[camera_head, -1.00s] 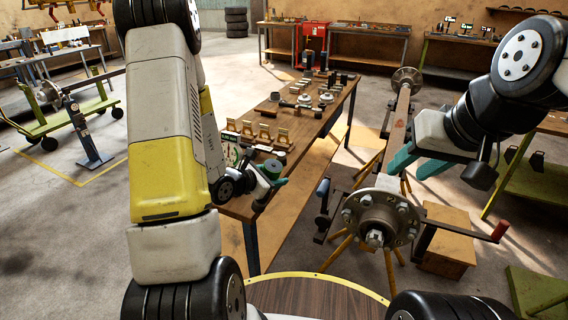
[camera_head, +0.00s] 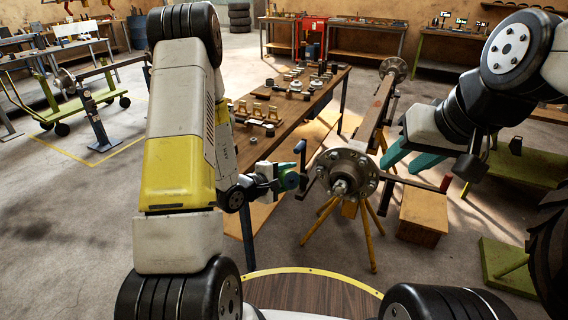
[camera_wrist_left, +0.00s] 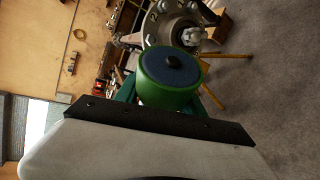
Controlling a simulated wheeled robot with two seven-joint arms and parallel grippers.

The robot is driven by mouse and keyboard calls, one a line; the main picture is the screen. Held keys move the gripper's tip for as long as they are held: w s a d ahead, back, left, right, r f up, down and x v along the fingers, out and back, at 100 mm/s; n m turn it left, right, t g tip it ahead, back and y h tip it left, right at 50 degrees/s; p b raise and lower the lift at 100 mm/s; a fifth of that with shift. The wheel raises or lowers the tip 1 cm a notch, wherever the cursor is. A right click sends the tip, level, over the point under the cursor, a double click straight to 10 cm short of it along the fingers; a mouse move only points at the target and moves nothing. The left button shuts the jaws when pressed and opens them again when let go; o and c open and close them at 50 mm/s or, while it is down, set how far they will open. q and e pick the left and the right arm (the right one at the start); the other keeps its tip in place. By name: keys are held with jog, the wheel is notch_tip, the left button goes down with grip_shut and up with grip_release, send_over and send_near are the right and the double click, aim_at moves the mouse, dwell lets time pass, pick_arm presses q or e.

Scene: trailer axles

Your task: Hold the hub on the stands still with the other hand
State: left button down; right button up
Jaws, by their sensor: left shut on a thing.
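The hub (camera_head: 343,175) is a round, studded metal flange on the near end of a long axle beam (camera_head: 376,115), resting on yellow-legged stands (camera_head: 371,235). It also shows at the top of the left wrist view (camera_wrist_left: 176,27). My left gripper (camera_head: 287,178) is shut on a green round can with a dark blue top (camera_wrist_left: 168,76), just left of the hub and apparently apart from it. My right gripper (camera_head: 402,160) has teal fingers spread apart with nothing seen between them. It is right of the beam, behind the hub; whether it touches cannot be told.
A long wooden bench (camera_head: 300,112) with small parts runs behind my left gripper. A bar with a red handle (camera_head: 445,184) sticks out right of the hub. A wooden box (camera_head: 423,215) stands on the floor below it. A green stand (camera_head: 507,268) is at the lower right.

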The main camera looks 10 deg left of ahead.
pick_arm(q)
jog(key=s+d+f+m+g+h, duration=0.4)
jog(key=d+m+g+h, duration=0.3)
jog(key=m, duration=0.7)
jog(key=shift+s+d+g+h, duration=0.4)
jog(key=shift+s+d+g, duration=0.3)
jog(key=shift+d+g, duration=0.85)
pick_arm(e)
jog(key=shift+s+d, duration=0.15)
jog(key=shift+s, duration=0.25)
pick_arm(q)
jog(key=shift+a+g, duration=0.25)
jog(key=shift+a, duration=0.1)
jog(key=shift+w+d, duration=0.3)
jog(key=shift+w, duration=0.6)
jog(key=shift+w+d, duration=0.3)
jog(key=shift+w, duration=0.6)
jog(key=shift+w+d, duration=0.3)
jog(key=shift+w, duration=0.6)
